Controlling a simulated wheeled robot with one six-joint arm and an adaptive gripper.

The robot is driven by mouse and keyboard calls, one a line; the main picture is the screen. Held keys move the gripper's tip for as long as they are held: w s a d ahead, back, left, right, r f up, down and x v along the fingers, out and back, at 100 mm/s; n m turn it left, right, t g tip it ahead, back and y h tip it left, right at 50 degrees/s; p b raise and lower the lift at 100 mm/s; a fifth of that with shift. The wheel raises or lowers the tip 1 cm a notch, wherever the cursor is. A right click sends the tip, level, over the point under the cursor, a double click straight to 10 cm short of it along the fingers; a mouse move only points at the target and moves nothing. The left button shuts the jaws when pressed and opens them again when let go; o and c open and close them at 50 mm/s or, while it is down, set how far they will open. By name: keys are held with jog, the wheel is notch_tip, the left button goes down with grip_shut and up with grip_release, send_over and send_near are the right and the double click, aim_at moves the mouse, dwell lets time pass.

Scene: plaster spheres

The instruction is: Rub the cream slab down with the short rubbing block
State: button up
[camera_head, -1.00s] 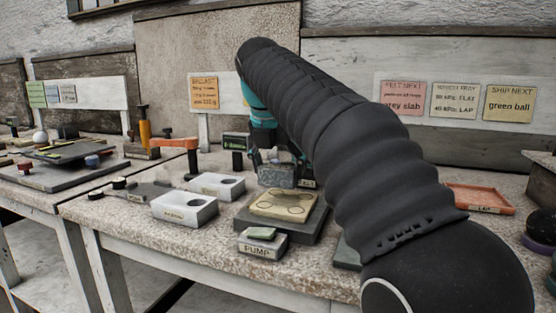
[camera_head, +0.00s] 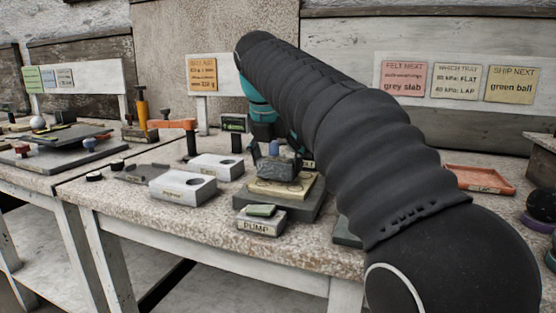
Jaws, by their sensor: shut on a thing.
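The cream slab (camera_head: 287,190) lies flat on a dark square base (camera_head: 250,203) on the speckled bench. My gripper (camera_head: 274,151) is above it, partly hidden behind my black-sleeved arm. It is shut on a speckled grey block (camera_head: 272,169), which looks like the short rubbing block. The block is over the back part of the slab and hides its markings there. Its underside looks at or very close to the slab's face; I cannot tell whether they touch.
A PUMP box (camera_head: 258,226) with a green top stands in front of the base. Two white blocks with round hollows (camera_head: 183,186) (camera_head: 216,167) stand to the left. An orange tray (camera_head: 480,180) is at the right. My arm hides much of the bench's right half.

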jog(key=shift+f, duration=0.4)
dwell(0.3)
jog(key=shift+w+a+r+p, duration=0.15)
jog(key=shift+a+r+p, duration=0.05)
jog(key=shift+a+p, duration=0.35)
jog(key=shift+w+a+f+p, duration=0.2)
jog(key=shift+a+f+p, duration=0.05)
jog(key=shift+a+p, duration=0.3)
jog(key=shift+s+d+f+b, duration=0.1)
jog(key=shift+s+d, duration=0.15)
jog(key=shift+d, duration=0.45)
jog(key=shift+s+d+b, duration=0.1)
jog(key=shift+s+d, duration=0.15)
jog(key=shift+d, duration=0.5)
jog(key=shift+s+d+f+b, duration=0.1)
jog(key=shift+s+d, duration=0.15)
jog(key=shift+d, duration=0.45)
jog(key=shift+w+a+r+p, duration=0.15)
jog(key=shift+w+a, duration=0.1)
jog(key=shift+a, duration=0.45)
jog(key=shift+w+a+r+p, duration=0.1)
jog(key=shift+w+a, duration=0.2)
jog(key=shift+a, duration=0.45)
jog(key=shift+w+a+r+p, duration=0.15)
jog(key=shift+w+a, duration=0.1)
jog(key=shift+a, duration=0.45)
jog(key=shift+f, duration=0.1)
jog(key=shift+f, duration=0.1)
jog(key=shift+s+d, duration=0.1)
jog(key=shift+d, duration=0.05)
